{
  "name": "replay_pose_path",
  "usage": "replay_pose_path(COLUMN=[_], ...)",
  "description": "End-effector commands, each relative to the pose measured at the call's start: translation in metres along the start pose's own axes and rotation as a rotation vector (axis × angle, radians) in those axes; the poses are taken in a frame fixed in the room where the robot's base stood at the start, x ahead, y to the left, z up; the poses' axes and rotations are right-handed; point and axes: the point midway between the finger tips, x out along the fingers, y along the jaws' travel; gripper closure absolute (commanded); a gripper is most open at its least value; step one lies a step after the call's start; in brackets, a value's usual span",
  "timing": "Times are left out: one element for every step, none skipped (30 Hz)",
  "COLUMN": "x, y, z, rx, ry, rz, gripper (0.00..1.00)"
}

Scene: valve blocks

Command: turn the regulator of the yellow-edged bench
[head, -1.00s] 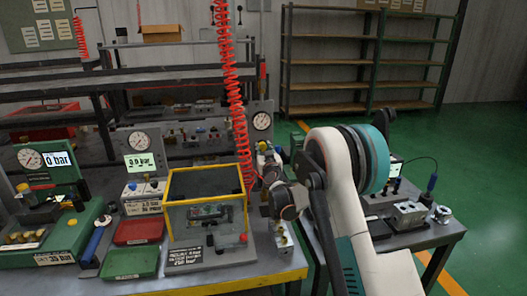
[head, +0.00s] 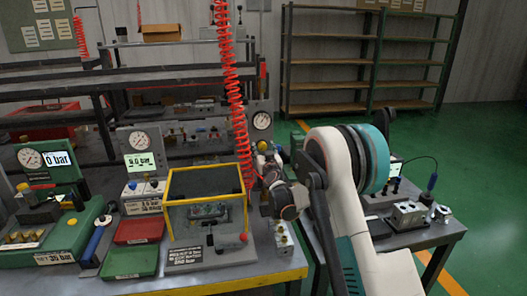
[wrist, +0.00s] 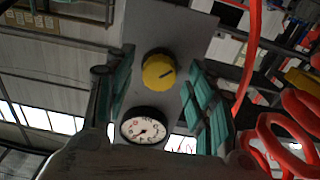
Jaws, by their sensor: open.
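The regulator's yellow knob (wrist: 158,72), with a dark pointer line, shows between my gripper's fingers in the wrist view. It is mounted on a grey panel (wrist: 165,28). A round white gauge (wrist: 144,131) sits beside it. In the head view the small yellow knob (head: 262,146) is at the back of the yellow-edged bench (head: 230,284), below a dial gauge (head: 261,121). My gripper (wrist: 160,80) is open, its green-padded fingers on either side of the knob in the picture. I cannot tell whether they touch it. In the head view my wrist partly hides the fingers.
A red coiled hose (head: 236,110) hangs close left of my gripper. A yellow-framed clear box (head: 207,215) stands on the bench, with red (head: 139,231) and green (head: 130,261) trays to its left. A second grey bench (head: 405,240) stands at the right.

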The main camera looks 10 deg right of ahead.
Motion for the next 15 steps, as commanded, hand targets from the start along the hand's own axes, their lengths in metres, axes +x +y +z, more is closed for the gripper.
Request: replay_pose_path(x=[0.0, -0.001, -0.002, -0.004, -0.006, -0.01, -0.014, -0.019, -0.026, -0.031, -0.038, -0.046, -0.053, -0.059, -0.068], y=[0.0, 0.0, 0.0, 0.0, 0.0, 0.0, 0.0, 0.0, 0.0, 0.0, 0.0, 0.0, 0.0, 0.0, 0.0], z=[0.0, 0.0, 0.0, 0.0, 0.0, 0.0, -0.001, -0.001, -0.001, -0.001, -0.001, -0.001, -0.001, 0.0, -0.001], rx=[0.0, 0.0, 0.0, 0.0, 0.0, 0.0, 0.0, 0.0, 0.0, 0.0, 0.0, 0.001, 0.001, 0.001, 0.0], ry=[0.0, 0.0, 0.0, 0.0, 0.0, 0.001, 0.001, 0.001, 0.001, 0.001, 0.001, 0.0, 0.0, 0.0, 0.0], rz=[0.0, 0.0, 0.0, 0.0, 0.0, 0.0, 0.0, 0.0, 0.0, 0.0, 0.0, 0.0, 0.0, 0.0, 0.0], gripper=[0.5, 0.5, 0.5, 0.5, 0.5, 0.5, 0.5, 0.5, 0.5, 0.5, 0.5, 0.5, 0.5, 0.5, 0.5])
